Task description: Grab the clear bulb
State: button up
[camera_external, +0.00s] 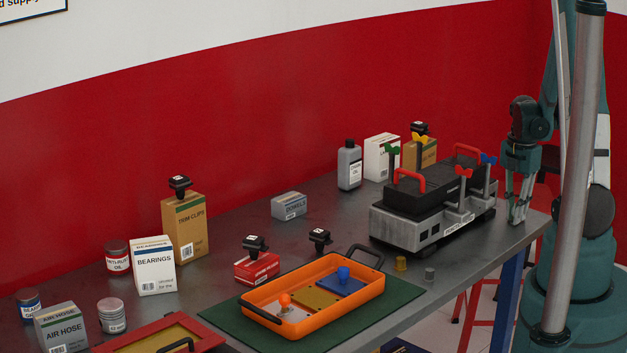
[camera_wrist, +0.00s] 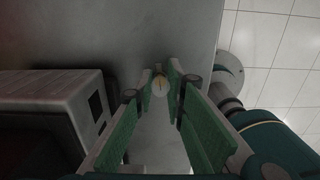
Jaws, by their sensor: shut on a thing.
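The clear bulb (camera_wrist: 159,87) shows in the wrist view as a small, pale, rounded thing with a yellowish line in it. It lies between the fingertips of my gripper (camera_wrist: 161,76), which are shut on it. In the external view my gripper (camera_external: 517,221) points down at the right end of the table, just right of the grey engine trainer. The bulb cannot be made out in that view.
The engine trainer (camera_external: 397,222), with red handles and coloured valves, stands close on the left of my gripper. The table's edge (camera_external: 541,222) is close on the right. An orange tray (camera_external: 262,319) on a green mat (camera_external: 408,292) lies farther left. Boxes line the back.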

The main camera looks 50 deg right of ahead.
jog(key=shift+r, duration=0.2)
jog(key=shift+r+p, duration=0.9)
jog(key=shift+r, duration=3.9)
